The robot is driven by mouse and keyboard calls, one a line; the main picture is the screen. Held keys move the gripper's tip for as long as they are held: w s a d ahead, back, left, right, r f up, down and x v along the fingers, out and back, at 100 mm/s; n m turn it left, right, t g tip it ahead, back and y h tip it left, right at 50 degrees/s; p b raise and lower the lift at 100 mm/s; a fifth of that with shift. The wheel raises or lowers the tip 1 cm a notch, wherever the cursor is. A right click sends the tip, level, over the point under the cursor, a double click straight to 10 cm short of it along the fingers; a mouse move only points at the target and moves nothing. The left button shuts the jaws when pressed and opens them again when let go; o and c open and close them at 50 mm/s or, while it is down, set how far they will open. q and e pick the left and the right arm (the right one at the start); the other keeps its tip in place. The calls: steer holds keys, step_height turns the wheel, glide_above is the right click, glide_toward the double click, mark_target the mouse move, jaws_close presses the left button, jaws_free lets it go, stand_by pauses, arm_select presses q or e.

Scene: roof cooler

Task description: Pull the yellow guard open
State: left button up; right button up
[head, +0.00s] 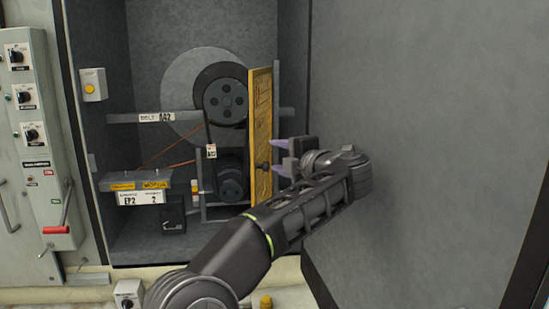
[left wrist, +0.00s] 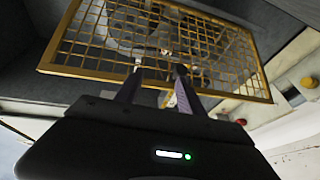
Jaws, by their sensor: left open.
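The yellow guard (head: 261,120) is seen nearly edge-on in the head view, standing out from the cabinet to the right of the belt pulleys. A small dark knob (head: 262,167) sits on its lower part. In the left wrist view the guard (left wrist: 98,70) is a yellow frame with wire mesh. My left gripper (head: 280,157) is open, just right of the guard, with its fingers pointing at it. The fingers (left wrist: 158,78) show apart with nothing clearly between them; I cannot tell whether they touch the guard. My right gripper is not in view.
The belt pulleys (head: 226,98) are exposed inside the grey cabinet. A large grey door panel (head: 440,110) stands right of my left arm. A control panel (head: 30,130) with knobs and a red-handled lever (head: 56,230) is at the left. A labelled shelf (head: 135,182) sits low inside.

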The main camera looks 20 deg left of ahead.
arm_select(q)
steer(key=d, duration=0.1)
steer(key=s+d, duration=0.1)
steer(key=shift+s+d+f, duration=0.1)
steer(key=shift+d+f, duration=0.05)
steer(key=shift+d, duration=0.15)
